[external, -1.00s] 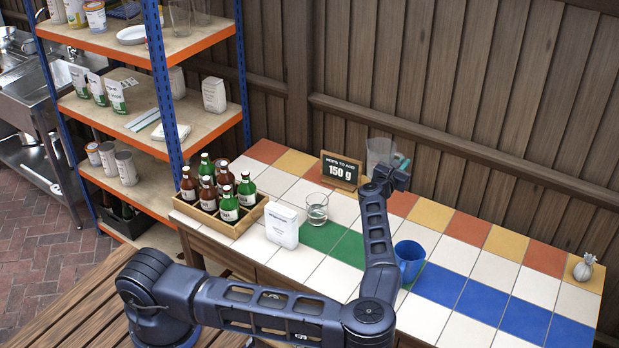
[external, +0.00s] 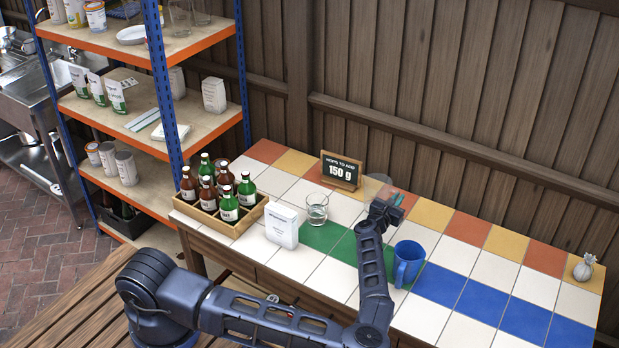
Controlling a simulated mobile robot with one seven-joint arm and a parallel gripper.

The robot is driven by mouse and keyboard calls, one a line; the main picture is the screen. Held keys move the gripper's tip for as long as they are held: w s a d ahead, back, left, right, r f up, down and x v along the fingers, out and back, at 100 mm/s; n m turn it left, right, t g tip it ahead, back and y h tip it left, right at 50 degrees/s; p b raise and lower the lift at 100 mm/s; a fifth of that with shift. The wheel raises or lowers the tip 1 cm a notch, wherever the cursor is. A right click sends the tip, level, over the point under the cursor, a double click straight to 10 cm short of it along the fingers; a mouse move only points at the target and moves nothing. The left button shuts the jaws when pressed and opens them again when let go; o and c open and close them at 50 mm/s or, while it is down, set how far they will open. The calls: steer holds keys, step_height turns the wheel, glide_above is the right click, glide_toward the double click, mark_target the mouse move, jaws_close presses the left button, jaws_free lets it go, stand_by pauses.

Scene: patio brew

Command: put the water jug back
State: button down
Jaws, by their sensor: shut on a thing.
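The clear water jug (external: 374,186) is at the back of the tiled table, just right of the small sign. Only its upper part shows, because my gripper and arm cover the rest. My gripper (external: 386,211) is shut on the jug, on the side toward the camera. Whether the jug's base touches the tiles is hidden. A bit of teal shows beside the gripper at the jug's right side.
A black sign reading 150 g (external: 341,171) and a drinking glass (external: 316,208) stand to the left. A white packet (external: 282,226) and bottle crate (external: 208,218) are farther left. Tiles at right are mostly clear.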

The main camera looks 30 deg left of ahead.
steer(key=shift+f, duration=1.75)
steer(key=c, duration=1.5)
jaws_free()
steer(key=shift+f, duration=0.1)
steer(key=shift+c, duration=0.2)
steer(key=s, duration=1.2)
steer(key=shift+a, duration=0.25)
